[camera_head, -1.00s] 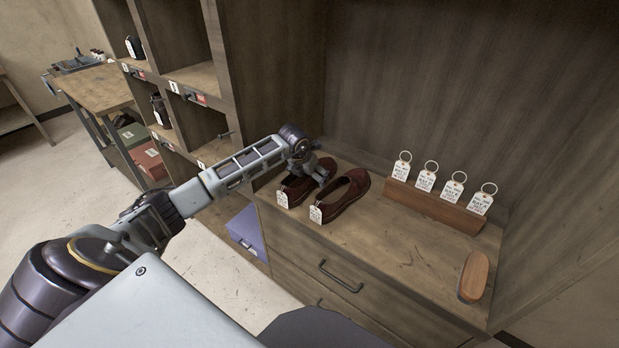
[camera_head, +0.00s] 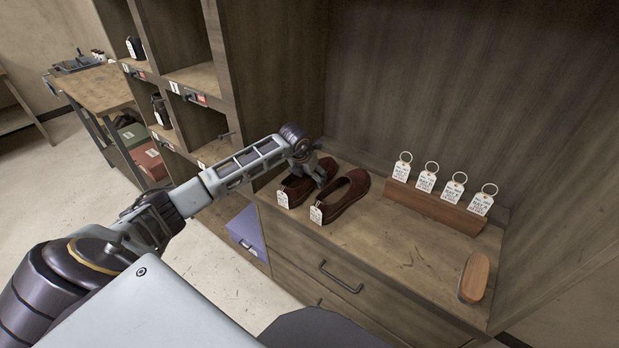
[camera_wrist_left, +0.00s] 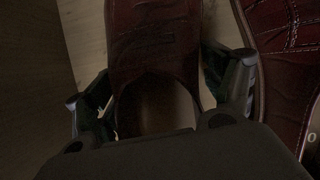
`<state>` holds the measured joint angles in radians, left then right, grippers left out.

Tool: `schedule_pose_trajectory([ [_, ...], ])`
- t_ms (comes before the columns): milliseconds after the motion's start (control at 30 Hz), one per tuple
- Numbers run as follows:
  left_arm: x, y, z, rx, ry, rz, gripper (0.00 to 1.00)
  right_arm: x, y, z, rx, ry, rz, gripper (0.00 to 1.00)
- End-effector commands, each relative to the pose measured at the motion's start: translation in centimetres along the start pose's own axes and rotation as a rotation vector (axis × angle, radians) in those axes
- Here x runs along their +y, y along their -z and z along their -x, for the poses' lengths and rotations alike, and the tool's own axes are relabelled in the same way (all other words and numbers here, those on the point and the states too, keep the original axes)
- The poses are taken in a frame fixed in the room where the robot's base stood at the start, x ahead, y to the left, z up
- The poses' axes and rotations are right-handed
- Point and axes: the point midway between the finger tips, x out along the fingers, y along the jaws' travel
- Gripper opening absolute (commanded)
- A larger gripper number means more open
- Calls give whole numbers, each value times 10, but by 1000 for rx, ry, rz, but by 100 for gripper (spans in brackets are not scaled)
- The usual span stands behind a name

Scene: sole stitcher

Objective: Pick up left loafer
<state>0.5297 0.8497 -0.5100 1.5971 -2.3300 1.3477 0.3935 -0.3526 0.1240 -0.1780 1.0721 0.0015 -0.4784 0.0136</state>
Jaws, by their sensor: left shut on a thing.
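Two dark red-brown loafers with white tags stand side by side on the wooden cabinet top. The left loafer (camera_head: 292,193) is partly hidden behind my left gripper (camera_head: 321,174). The right loafer (camera_head: 346,193) stands just to its right. In the left wrist view, my left gripper (camera_wrist_left: 165,100) has a finger on each side of the left loafer (camera_wrist_left: 155,40) and is shut on it around its opening. Part of the right loafer (camera_wrist_left: 285,40) shows at the right edge there. The left loafer appears to rest on the top. My right gripper is not in view.
A wooden rack (camera_head: 435,207) with several tagged rings stands at the back right. A wooden brush (camera_head: 474,277) lies near the right front edge. Open shelves (camera_head: 200,80) rise at the left. The cabinet top (camera_head: 405,255) between the shoes and brush is clear.

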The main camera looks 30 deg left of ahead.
Motion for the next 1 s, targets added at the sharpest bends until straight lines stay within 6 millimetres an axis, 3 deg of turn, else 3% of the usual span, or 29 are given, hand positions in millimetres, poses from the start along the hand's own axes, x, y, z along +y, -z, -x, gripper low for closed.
schedule_pose_trajectory([
  [300,0,-15,32,-6,-1,-1,44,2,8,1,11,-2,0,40],
  [633,1,-32,75,-5,-1,0,44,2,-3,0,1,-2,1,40],
  [1000,1,-38,91,-2,-1,0,44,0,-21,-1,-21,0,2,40],
])
